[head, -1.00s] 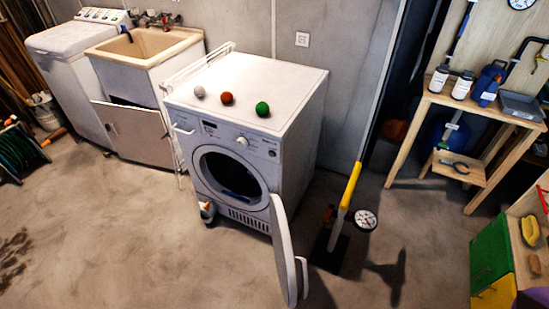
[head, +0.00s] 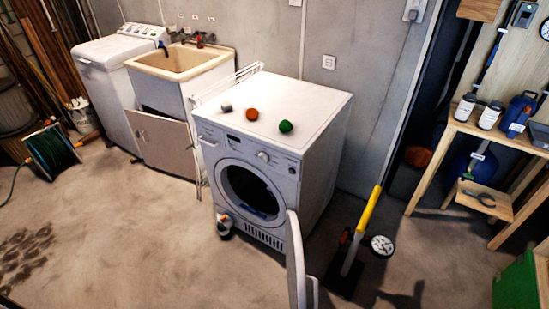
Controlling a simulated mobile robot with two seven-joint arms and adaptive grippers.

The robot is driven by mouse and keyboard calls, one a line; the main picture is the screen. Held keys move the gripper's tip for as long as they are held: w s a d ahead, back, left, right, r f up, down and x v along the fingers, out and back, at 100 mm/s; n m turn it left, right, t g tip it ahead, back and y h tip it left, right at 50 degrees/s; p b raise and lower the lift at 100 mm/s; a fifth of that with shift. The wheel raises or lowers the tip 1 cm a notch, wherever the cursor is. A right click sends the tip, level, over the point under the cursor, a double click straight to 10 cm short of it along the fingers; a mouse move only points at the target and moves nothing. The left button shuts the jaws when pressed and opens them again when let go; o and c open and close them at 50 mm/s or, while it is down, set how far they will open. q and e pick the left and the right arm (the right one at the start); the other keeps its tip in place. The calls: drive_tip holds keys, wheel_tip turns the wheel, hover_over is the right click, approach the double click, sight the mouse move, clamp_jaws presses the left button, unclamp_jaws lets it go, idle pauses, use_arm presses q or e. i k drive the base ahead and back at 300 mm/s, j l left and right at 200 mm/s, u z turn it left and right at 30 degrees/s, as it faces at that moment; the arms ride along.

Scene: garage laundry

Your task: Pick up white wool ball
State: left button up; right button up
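The white wool ball (head: 226,107) sits on top of the white front-loading washer (head: 315,105), near its front left corner. An orange-brown ball (head: 252,114) and a green ball (head: 285,127) sit to its right in a loose row along the front edge of the top. The balls are apart from one another. Neither of my grippers is in the head view.
The washer's round door (head: 295,260) stands open toward me. A drying rack (head: 197,135) is at the washer's left side, beside a sink cabinet (head: 165,140). A yellow-handled pump (head: 368,215) stands at the right. The floor (head: 130,235) at front left is clear.

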sight(225, 105)
drive_tip(key=i+j+z, duration=0.25)
drive_tip(key=j, duration=0.4)
drive_tip(key=i+j+z, duration=0.1)
drive_tip(key=i+j, duration=0.2)
drive_tip(key=i+j+z, duration=0.15)
drive_tip(key=j, duration=0.25)
drive_tip(key=i+j+z, duration=0.1)
drive_tip(key=j, duration=0.3)
drive_tip(key=i+j+z, duration=0.1)
drive_tip(key=j, duration=0.3)
